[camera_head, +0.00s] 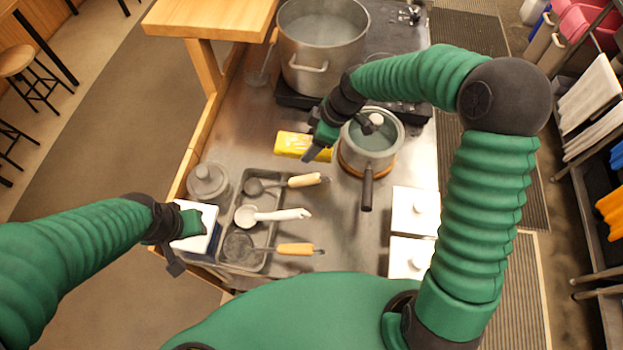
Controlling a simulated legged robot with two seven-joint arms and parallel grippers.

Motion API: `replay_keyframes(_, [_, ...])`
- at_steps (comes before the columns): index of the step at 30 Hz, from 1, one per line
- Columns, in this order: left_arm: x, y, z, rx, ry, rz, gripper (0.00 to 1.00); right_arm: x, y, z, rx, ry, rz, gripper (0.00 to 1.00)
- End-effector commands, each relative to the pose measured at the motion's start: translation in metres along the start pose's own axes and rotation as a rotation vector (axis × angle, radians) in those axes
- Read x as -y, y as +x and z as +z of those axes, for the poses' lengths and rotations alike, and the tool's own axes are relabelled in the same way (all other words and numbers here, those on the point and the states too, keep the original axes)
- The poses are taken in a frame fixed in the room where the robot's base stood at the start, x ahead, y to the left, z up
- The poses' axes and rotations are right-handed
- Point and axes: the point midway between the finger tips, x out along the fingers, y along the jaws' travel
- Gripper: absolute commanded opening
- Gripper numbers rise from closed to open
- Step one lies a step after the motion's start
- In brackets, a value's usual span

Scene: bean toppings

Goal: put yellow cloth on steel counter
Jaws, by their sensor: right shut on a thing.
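The yellow cloth (292,145) is a small bright yellow piece at the middle of the steel counter (232,135), left of a lidded pot. My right gripper (316,147) reaches down to the cloth's right end and is shut on it. The gripper covers part of that end, and I cannot tell whether the cloth touches the counter or is slightly above it. My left gripper (184,245) is at the counter's left front, at a white-topped box (202,226). Its fingers are partly hidden, so I cannot tell whether they are open or shut.
A lidded saucepan (371,142) stands right of the cloth, and a large steel pot (322,45) stands behind. A tray (262,263) with several ladles lies in front. A glass jar (208,184) and white lidded containers (414,212) flank it. Bare counter lies left of the cloth.

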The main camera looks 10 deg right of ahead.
Motion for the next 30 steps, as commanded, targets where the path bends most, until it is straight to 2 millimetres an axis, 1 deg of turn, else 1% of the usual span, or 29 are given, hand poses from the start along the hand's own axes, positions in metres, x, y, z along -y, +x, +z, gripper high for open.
replay_keyframes(3, [0.000,-0.003,-0.001,0.000,0.000,0.000,0.36,0.001,0.025,0.010,0.002,0.002,-0.008,0.14])
replay_keyframes(6, [0.000,-0.005,-0.001,0.000,0.000,0.000,0.36,0.000,0.045,0.018,0.002,0.003,-0.007,0.14])
replay_keyframes(11, [0.000,-0.006,-0.002,0.000,0.000,0.000,0.36,-0.001,0.065,0.026,0.002,0.003,-0.008,0.14])
replay_keyframes(15, [0.000,-0.008,-0.002,0.000,0.000,0.000,0.36,0.000,0.086,0.036,0.002,0.004,-0.006,0.14])
replay_keyframes(17, [0.000,-0.008,-0.002,0.000,0.000,0.000,0.36,0.000,0.090,0.037,0.002,0.002,-0.004,0.14])
replay_keyframes(24, [0.000,-0.006,-0.001,0.000,0.000,0.000,0.36,-0.001,0.092,0.038,0.002,0.002,-0.003,0.14])
replay_keyframes(25, [0.000,-0.006,-0.001,0.000,0.000,0.000,0.36,-0.001,0.092,0.038,0.002,0.001,-0.004,0.64])
replay_keyframes(30, [0.000,-0.006,-0.002,0.000,0.000,0.000,0.36,-0.001,0.091,0.038,0.002,0.001,-0.004,0.85])
